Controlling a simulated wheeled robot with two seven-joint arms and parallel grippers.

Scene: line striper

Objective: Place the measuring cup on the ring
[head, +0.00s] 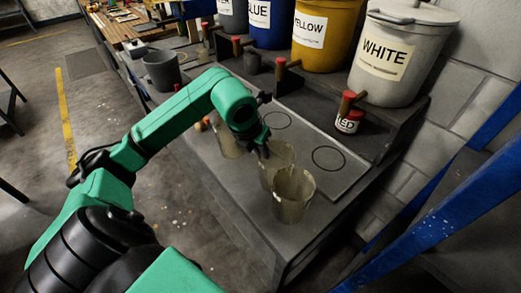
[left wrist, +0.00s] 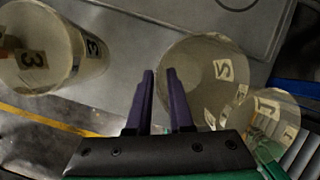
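Three translucent measuring cups stand on the grey bench: the far cup (head: 227,146), the middle cup (head: 279,158) and the near cup (head: 293,196). In the left wrist view they show as the cup labelled 3 (left wrist: 85,52), the middle cup (left wrist: 215,75) and the right cup (left wrist: 270,112). My left gripper (head: 264,151) is at the middle cup's rim. Its dark fingers (left wrist: 160,72) are apart, with the cup's near edge appearing between or just beyond them; contact is unclear. Two dark rings are visible on the grey plate, one farther (head: 276,120) and one nearer (head: 328,159). My right gripper is out of view.
Labelled buckets, including white (head: 387,58) and yellow (head: 318,38), stand on a raised shelf behind the plate. Taps with red ends (head: 348,97) jut from it. A small red-labelled pot (head: 349,121) and a grey bucket (head: 161,72) stand nearby. The plate around the rings is clear.

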